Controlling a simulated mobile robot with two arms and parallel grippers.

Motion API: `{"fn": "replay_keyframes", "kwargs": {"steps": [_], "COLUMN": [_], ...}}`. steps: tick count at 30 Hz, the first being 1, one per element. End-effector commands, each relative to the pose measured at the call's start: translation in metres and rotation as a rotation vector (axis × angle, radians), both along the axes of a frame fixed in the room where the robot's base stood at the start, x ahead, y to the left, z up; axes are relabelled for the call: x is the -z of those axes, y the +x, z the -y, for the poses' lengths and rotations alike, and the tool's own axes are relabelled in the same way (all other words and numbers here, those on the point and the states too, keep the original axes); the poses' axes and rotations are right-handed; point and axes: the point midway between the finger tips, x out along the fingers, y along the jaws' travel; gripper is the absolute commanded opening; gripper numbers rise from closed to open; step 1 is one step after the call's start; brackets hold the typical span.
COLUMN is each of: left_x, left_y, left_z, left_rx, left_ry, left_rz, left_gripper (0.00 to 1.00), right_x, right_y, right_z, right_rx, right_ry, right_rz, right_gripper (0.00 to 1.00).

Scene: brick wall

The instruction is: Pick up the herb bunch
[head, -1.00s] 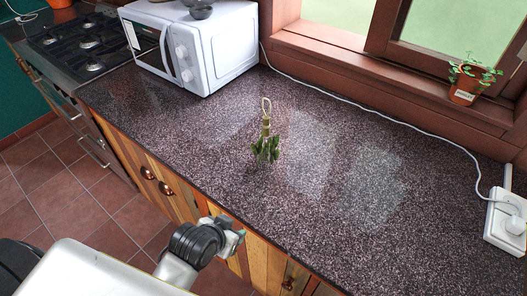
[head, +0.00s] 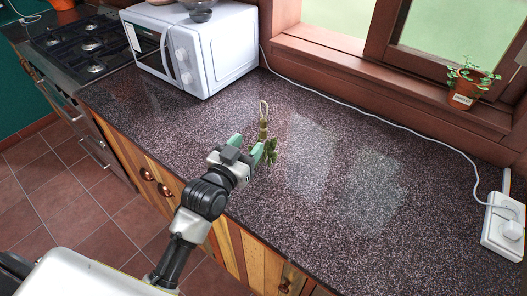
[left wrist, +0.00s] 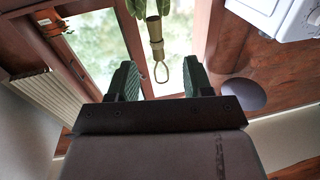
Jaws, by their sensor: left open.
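The herb bunch (head: 263,126) shows in the middle of the counter in the head view, with a pale loop and stem on top and green leaves below. My left gripper (head: 249,146) is open, its green fingertips close beside the leaves and covering part of them. In the left wrist view, the herb bunch (left wrist: 155,32) hangs into the picture from the top, loop downward, lying between the two open fingers of the left gripper (left wrist: 160,68) in the picture. I cannot tell whether the fingers touch it. My right gripper is not in view.
The speckled counter (head: 340,215) is clear around the herb bunch. A white microwave (head: 190,45) stands at the back left, beside a stove (head: 85,45). A potted plant (head: 465,88) stands on the sill.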

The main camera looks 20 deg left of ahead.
Motion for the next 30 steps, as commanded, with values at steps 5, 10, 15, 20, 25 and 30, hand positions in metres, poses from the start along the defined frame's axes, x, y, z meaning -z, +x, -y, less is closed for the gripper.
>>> {"fn": "replay_keyframes", "kwargs": {"steps": [5,10,15,20,25,30], "left_x": [-0.002,-0.001,-0.002,0.001,0.002,0.003], "left_y": [0.029,0.042,0.058,0.079,0.091,0.091], "left_z": [0.006,0.009,0.015,0.020,0.023,0.023], "left_rx": [0.001,0.002,0.001,0.001,0.001,0.001], "left_ry": [-0.001,0.000,0.000,0.001,0.001,0.001], "left_rz": [-0.001,-0.003,-0.004,-0.004,-0.004,-0.004], "left_gripper": [0.50,0.50,0.50,0.50,0.50,0.50], "right_x": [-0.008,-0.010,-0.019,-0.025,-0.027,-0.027], "right_y": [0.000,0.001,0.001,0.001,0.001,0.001], "right_z": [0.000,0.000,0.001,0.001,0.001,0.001], "right_rx": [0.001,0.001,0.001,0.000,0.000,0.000], "right_ry": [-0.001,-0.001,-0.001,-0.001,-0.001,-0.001], "right_rz": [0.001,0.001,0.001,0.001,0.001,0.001], "right_gripper": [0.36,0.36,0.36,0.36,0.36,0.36]}}
